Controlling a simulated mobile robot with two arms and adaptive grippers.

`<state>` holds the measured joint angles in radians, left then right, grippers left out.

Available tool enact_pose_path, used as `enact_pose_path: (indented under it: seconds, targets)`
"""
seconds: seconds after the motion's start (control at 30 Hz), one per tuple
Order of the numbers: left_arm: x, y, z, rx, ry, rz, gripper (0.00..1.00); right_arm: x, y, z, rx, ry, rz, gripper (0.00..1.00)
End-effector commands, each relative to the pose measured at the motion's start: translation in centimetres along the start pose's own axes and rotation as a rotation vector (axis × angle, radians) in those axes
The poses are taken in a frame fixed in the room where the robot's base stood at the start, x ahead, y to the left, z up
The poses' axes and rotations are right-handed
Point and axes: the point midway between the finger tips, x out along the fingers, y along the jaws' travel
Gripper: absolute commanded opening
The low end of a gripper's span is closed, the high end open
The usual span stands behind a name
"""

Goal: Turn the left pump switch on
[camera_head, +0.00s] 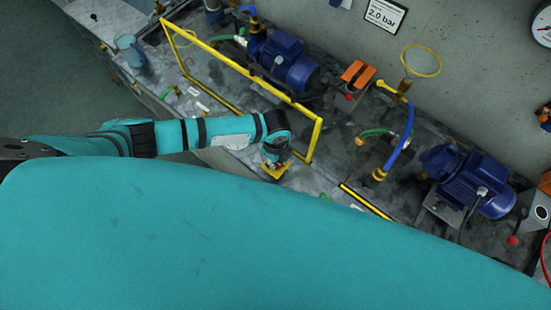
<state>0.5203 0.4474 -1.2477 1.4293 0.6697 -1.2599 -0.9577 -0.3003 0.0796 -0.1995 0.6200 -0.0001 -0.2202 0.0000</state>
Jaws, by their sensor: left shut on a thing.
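My left gripper (274,163) reaches in from the left and points down at the front of the bench. It is shut on a small yellow-edged part (272,173), mostly hidden by the fingers. I cannot tell whether this part is the left pump switch. The left blue pump (284,60) stands behind the yellow frame. An orange part (357,74) sits to its right, with a red knob (349,97) below it. My right gripper is not in view.
A yellow frame (240,70) rises close behind my left gripper. Blue and green hoses (397,146) run between the left pump and the right pump (470,185). A jug (130,50) stands at the back left. My own teal body covers the lower part of the view.

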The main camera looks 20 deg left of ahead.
Motion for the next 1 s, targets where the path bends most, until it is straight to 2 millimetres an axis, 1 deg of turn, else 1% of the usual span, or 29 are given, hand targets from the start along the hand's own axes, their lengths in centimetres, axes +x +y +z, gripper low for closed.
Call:
enact_pose_path:
  seconds: [0.37, 0.4, 0.57, 0.87, 0.97, 1.0]
  targets:
    - [-0.1, -0.1, -0.1, 0.009, 0.001, -0.003, 0.0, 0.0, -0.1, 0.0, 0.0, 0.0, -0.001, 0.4]
    - [-0.1, -0.1, -0.1, 0.009, 0.001, -0.003, 0.17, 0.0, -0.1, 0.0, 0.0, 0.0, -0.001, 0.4]
    - [-0.1, -0.1, 0.0, 0.008, 0.001, -0.002, 0.38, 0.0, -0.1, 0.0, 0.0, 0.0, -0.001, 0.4]
    - [-0.2, -0.1, 0.0, 0.007, 0.001, -0.002, 0.38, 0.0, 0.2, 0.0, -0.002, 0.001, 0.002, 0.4]
    - [-1.1, -0.1, -0.1, 0.008, 0.002, -0.003, 0.38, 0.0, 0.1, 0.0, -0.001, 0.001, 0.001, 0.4]
    - [-1.7, -0.1, 0.0, 0.008, 0.002, -0.003, 0.38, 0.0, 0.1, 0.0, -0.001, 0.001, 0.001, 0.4]
